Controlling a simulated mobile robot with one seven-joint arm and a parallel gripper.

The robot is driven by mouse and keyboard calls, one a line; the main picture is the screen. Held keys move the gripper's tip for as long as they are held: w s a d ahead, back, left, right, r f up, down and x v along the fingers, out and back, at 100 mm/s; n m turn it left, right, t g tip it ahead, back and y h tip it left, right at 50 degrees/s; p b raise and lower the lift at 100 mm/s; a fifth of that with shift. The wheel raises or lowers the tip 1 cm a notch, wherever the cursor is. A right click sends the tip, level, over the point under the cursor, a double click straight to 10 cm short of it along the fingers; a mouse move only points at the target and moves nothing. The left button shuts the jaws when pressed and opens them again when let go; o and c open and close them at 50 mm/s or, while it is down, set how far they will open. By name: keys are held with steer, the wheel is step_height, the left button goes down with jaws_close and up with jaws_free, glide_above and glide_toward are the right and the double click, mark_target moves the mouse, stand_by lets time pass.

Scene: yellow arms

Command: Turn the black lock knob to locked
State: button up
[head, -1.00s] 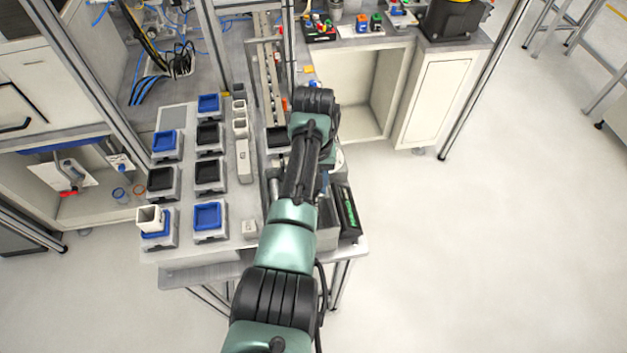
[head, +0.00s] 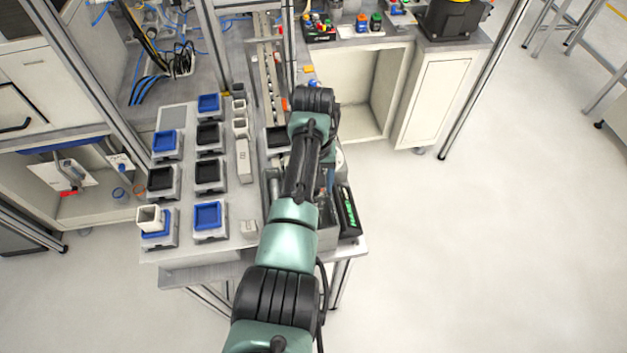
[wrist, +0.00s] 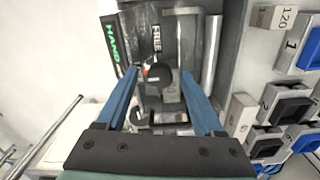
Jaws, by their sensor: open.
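In the wrist view, a dark round knob (wrist: 158,79) sits on a grey metal fixture (wrist: 170,45), with a small red-orange mark at its left. I take it for the black lock knob; its exact turn angle is too small to read. My gripper (wrist: 160,72) is open, with its two blue fingers spread left and right of the knob. A gap shows on the right side; whether the left finger touches cannot be told. In the head view my arm hides the knob and most of the gripper.
A black box with green lettering (head: 347,211) stands beside the fixture at the table's right edge. Several grey holders with blue or black trays, such as this one (head: 208,215), fill the table's left. Open floor (head: 480,250) lies to the right.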

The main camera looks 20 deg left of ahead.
steer(key=shift+r, duration=0.1)
step_height(320, 180, up, 13)
stand_by(0.5)
stand_by(0.4)
steer(key=w+d+r+m+t+y+b, duration=0.1)
steer(key=w+d+r+t, duration=0.2)
steer(key=w+r+t, duration=0.3)
steer(key=w+d+r+m+t+b, duration=0.1)
steer(key=w+d+r+t, duration=0.35)
steer(key=r, duration=0.35)
steer(key=d+r+m+t, duration=0.1)
steer(key=d+r+t, duration=0.3)
steer(key=r, duration=0.7)
steer(key=s+d+r+m+t+b, duration=0.1)
steer(key=s+d+r+t, duration=0.1)
steer(key=s+r+t, duration=0.4)
steer(key=s+d+r+t+h+b, duration=0.1)
steer(key=s+d+r+t, duration=0.2)
steer(key=s+r+t, duration=0.4)
steer(key=s+r, duration=0.9)
steer(key=shift+s+d+m, duration=0.25)
steer(key=shift+s+m, duration=0.05)
steer(key=shift+m, duration=0.1)
